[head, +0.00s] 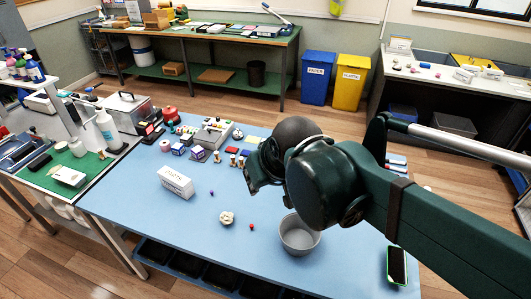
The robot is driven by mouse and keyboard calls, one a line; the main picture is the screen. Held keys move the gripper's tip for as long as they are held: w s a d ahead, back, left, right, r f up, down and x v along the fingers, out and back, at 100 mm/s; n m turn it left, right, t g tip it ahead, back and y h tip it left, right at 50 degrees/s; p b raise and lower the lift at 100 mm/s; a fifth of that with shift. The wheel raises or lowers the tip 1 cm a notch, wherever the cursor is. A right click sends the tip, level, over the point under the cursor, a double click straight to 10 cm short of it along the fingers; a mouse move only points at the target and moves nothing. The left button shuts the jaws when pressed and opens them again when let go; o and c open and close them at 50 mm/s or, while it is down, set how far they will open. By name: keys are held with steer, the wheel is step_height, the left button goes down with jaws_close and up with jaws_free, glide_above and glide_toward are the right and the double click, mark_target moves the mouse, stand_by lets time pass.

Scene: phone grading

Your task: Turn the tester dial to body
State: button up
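A small grey device (212,134), which may be the tester, stands towards the back of the blue table (150,215). Its dial and markings are too small to make out. A phone (397,265) with a dark screen and pale green edge lies at the table's right front. My gripper (254,175) is above the table's middle, to the right of and nearer than the grey device. It is mostly hidden behind my own arm, so its fingers and any contact are not clear.
A white labelled box (176,182), a round pale object (227,218), a small red ball (252,227) and a grey bowl (299,234) are on the table. Several small boxes and pieces crowd around the grey device. The table's front left is clear.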

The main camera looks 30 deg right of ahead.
steer(key=w+d+f+m+g+p, duration=0.15)
steer(key=w+d, duration=0.35)
steer(key=w, duration=0.7)
steer(key=w+d+g+p, duration=0.15)
steer(key=w+d, duration=0.25)
steer(key=w, duration=0.7)
steer(key=w+d+f+g, duration=0.1)
steer(key=w+d+f, duration=0.2)
steer(key=w+f, duration=0.1)
steer(key=w+d+f+m+g+p, duration=0.1)
steer(key=w+d+f, duration=0.3)
steer(key=f, duration=0.3)
steer(key=w+d+f+m+g, duration=0.1)
steer(key=w+d+f, duration=0.2)
steer(key=w+f, duration=0.2)
steer(key=shift+w+d+f+g+p, duration=0.15)
steer(key=shift+w+d+f, duration=0.05)
steer(key=shift+w, duration=0.2)
steer(key=shift+w+d+f+g+p, duration=0.15)
steer(key=shift+w+d+f, duration=0.05)
steer(key=shift+w, duration=0.15)
steer(key=shift+w+d+f, duration=0.15)
steer(key=shift+d+f, duration=0.05)
steer(key=shift+f, duration=0.2)
steer(key=shift+f, duration=0.15)
steer(key=shift+d+f, duration=0.2)
steer(key=shift+f, duration=3.55)
